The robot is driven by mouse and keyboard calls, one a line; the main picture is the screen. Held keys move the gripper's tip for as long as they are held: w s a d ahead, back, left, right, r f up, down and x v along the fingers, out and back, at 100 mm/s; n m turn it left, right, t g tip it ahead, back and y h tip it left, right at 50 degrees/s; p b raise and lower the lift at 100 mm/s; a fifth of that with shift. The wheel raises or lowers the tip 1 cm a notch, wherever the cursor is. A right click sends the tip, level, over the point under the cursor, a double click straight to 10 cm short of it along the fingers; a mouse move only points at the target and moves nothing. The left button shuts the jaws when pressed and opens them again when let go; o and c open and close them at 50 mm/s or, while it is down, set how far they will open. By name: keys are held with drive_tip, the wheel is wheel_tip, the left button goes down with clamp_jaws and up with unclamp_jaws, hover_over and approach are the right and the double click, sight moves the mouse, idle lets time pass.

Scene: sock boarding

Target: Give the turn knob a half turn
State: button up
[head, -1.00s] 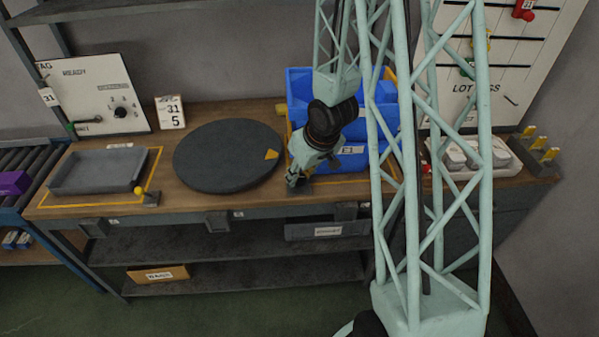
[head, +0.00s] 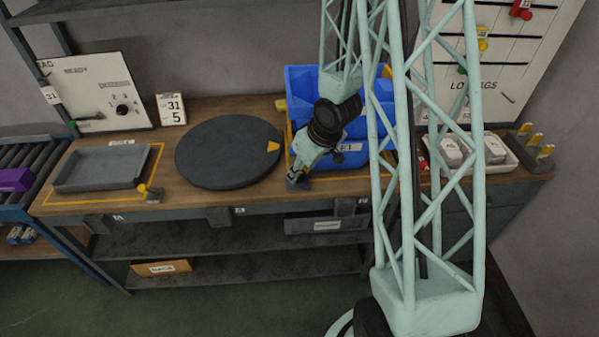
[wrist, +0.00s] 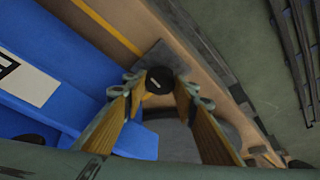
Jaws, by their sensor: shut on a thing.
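The turn knob (wrist: 160,80) is a round black cap with a short white mark, in the wrist view. It stands on a grey plate (wrist: 165,57) at the bench's front edge. My gripper (wrist: 158,86) has one finger on each side of the knob and is shut on it. In the head view my gripper (head: 296,178) points down at the bench edge, in front of the blue bin. The knob is mostly hidden there by the gripper; only the grey plate (head: 299,187) shows below.
A dark turntable (head: 225,153) with a yellow mark lies left of my gripper. The blue bin (head: 302,92) stands close behind it. A grey tray (head: 100,168), a small yellow-topped lever (head: 148,191) and a panel with a numbered black dial (head: 122,110) are further left.

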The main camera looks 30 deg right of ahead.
drive_tip(key=o, duration=0.8)
drive_tip(key=shift+o, duration=0.2)
drive_tip(key=shift+r, duration=0.15)
drive_tip(key=v, duration=1.1)
drive_tip(key=shift+r, duration=0.35)
drive_tip(key=shift+s+d, duration=0.1)
idle(0.4)
